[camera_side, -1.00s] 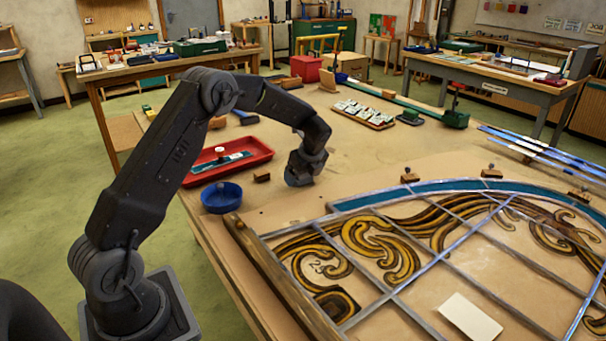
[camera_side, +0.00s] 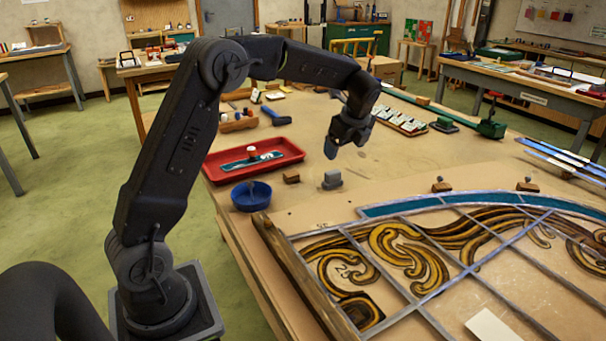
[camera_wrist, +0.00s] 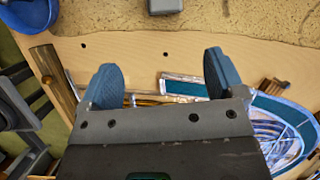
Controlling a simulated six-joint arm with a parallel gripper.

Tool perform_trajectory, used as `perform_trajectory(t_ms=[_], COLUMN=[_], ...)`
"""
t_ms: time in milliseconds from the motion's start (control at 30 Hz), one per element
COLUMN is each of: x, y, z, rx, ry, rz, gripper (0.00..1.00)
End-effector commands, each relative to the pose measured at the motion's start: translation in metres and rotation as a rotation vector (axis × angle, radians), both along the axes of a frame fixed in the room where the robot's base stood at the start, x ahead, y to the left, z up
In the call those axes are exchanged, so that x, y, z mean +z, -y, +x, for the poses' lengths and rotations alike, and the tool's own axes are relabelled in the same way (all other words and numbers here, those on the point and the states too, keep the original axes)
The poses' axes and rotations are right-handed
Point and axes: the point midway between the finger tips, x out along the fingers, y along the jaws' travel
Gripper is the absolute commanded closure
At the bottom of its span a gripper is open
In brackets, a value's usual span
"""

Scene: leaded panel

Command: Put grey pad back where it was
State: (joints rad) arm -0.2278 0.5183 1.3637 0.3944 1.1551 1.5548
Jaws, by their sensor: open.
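The leaded panel (camera_side: 430,250) lies at the front right.
A small wooden block (camera_side: 291,178) stands left of the pad, near the blue bowl (camera_side: 251,196) and the red tray (camera_side: 254,158). A wooden bar (camera_side: 300,275) edges the panel. More blocks (camera_side: 441,186) stand behind its curved rim.

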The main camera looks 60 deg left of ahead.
Motion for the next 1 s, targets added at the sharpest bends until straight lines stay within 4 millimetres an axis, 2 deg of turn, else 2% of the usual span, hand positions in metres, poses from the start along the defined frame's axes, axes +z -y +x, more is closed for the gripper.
perform_trajectory(t_ms=[33, 200, 400, 533, 700, 833, 1000], x=[0.017, 0.06, 0.087, 0.089, 0.077, 0.065, 0.057], y=[0.013, 0.06, 0.111, 0.138, 0.164, 0.174, 0.18], z=[-0.011, -0.065, -0.142, -0.194, -0.252, -0.278, -0.292], rx=[0.049, 0.305, 0.631, 0.852, 1.12, 1.262, 1.344], ry=[0.051, 0.243, 0.437, 0.534, 0.609, 0.632, 0.637], rz=[-0.017, -0.118, -0.283, -0.408, -0.567, -0.652, -0.697], gripper=[0.12, 0.12, 0.12, 0.12, 0.12, 0.12, 0.12])
